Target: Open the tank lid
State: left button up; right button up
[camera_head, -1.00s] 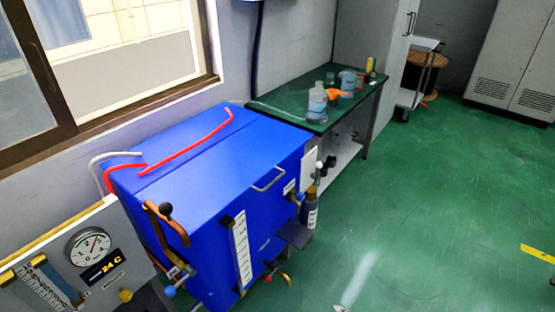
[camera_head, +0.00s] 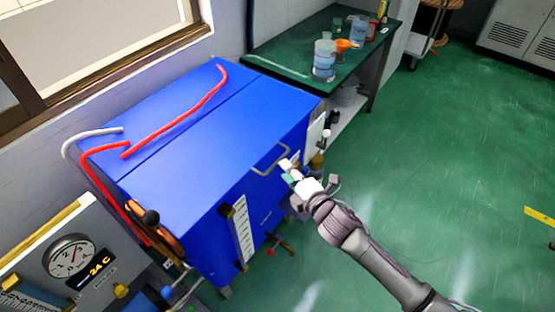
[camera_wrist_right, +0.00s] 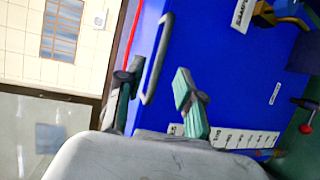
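The blue tank (camera_head: 215,190) stands left of centre in the head view, its flat lid (camera_head: 210,145) lying shut on top. A grey bar handle (camera_head: 262,174) sits at the lid's front edge. My right gripper (camera_head: 288,170) is right beside the handle. In the right wrist view, the gripper (camera_wrist_right: 156,78) is open, and the handle (camera_wrist_right: 163,45) appears ahead between its fingers, nearer the left one. The handle looks ungrasped; contact cannot be told. My left gripper is not in view.
A red hose (camera_head: 180,115) lies across the tank top. A gauge panel (camera_head: 70,260) stands at the lower left. A green-topped table (camera_head: 285,60) with bottles is behind the tank. Valves and a level scale (camera_head: 243,228) are on the tank front. Green floor at right is open.

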aim_at(278, 160)
jog(key=x, duration=0.5)
jog(key=shift+w+a+f, duration=0.1)
jog(key=shift+w+a, duration=0.05)
jog(key=shift+w, duration=0.1)
jog(key=shift+c, duration=0.5)
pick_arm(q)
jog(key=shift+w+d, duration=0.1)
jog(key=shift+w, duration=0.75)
pick_arm(e)
grip_shut()
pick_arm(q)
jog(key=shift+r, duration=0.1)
